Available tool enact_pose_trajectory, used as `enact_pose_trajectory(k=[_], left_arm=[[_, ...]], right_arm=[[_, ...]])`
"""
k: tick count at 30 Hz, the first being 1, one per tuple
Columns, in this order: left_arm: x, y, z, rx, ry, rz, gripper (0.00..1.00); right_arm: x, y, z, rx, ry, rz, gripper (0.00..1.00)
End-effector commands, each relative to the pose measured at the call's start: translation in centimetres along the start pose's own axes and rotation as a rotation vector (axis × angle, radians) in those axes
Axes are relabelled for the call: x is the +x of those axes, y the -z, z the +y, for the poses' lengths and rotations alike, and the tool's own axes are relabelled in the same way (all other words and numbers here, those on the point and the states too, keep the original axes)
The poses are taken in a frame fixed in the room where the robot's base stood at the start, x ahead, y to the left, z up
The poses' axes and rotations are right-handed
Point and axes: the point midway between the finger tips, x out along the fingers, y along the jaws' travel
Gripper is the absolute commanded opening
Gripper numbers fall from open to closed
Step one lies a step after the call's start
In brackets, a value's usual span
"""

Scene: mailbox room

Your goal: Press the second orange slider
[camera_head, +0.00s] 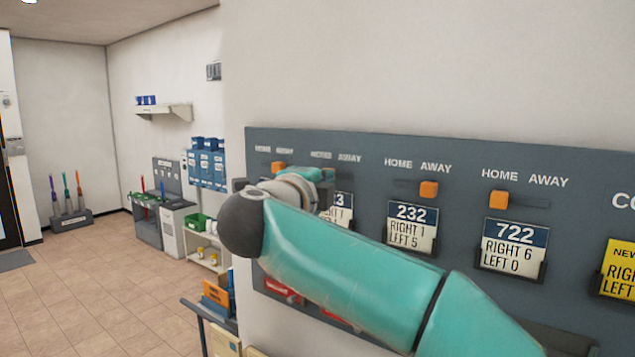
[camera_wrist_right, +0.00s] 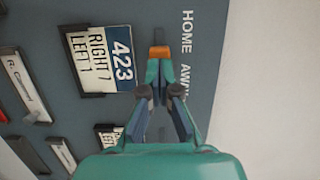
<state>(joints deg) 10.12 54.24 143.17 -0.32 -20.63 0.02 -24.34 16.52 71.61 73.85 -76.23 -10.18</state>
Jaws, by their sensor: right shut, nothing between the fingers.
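A dark grey wall panel (camera_head: 375,150) carries a row of orange sliders under HOME and AWAY labels. The first slider (camera_head: 278,167) is at the far left. The second slider (camera_wrist_right: 160,52) is above the 423 card (camera_head: 343,203), which also shows in the wrist view (camera_wrist_right: 100,60). My right gripper (camera_head: 327,174) is at this slider, mostly hidden behind my wrist in the head view. In the wrist view the gripper (camera_wrist_right: 160,70) is shut and empty. Its tips are right at the slider's AWAY side; I cannot tell whether they touch. My left gripper is not in view.
Further right are the third slider (camera_head: 428,189) above the 232 card (camera_head: 412,228), the fourth slider (camera_head: 498,198) above the 722 card (camera_head: 513,248), and a yellow card (camera_head: 619,268). Red items (camera_head: 284,292) sit low on the panel. The tiled floor (camera_head: 90,290) is open at left.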

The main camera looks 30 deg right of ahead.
Motion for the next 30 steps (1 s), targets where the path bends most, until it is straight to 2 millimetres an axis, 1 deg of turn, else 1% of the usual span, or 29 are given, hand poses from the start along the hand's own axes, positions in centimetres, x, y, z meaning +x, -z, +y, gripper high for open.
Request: enact_pose_trajectory(k=[1,5,6,12,15,18,23,30], left_arm=[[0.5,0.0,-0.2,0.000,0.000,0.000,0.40],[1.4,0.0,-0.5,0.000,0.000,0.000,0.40],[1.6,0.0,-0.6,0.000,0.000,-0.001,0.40],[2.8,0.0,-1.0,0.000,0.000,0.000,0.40],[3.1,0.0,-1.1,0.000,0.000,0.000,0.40],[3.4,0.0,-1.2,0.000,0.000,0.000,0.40],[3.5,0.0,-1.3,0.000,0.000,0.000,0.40],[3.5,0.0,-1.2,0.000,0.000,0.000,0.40]], right_arm=[[0.1,1.0,0.1,0.005,0.001,0.011,0.00],[-0.7,2.4,0.1,0.003,0.003,0.005,0.00],[-1.9,1.9,0.2,0.001,0.003,-0.001,0.00],[-6.5,1.8,0.2,-0.001,0.003,-0.006,0.00],[-8.3,1.8,0.2,-0.001,0.003,-0.005,0.00],[-9.6,1.8,0.1,-0.002,0.003,-0.005,0.00],[-10.6,1.8,0.0,-0.004,0.002,-0.003,0.00],[-10.8,1.9,0.0,-0.004,0.002,-0.002,0.00]])
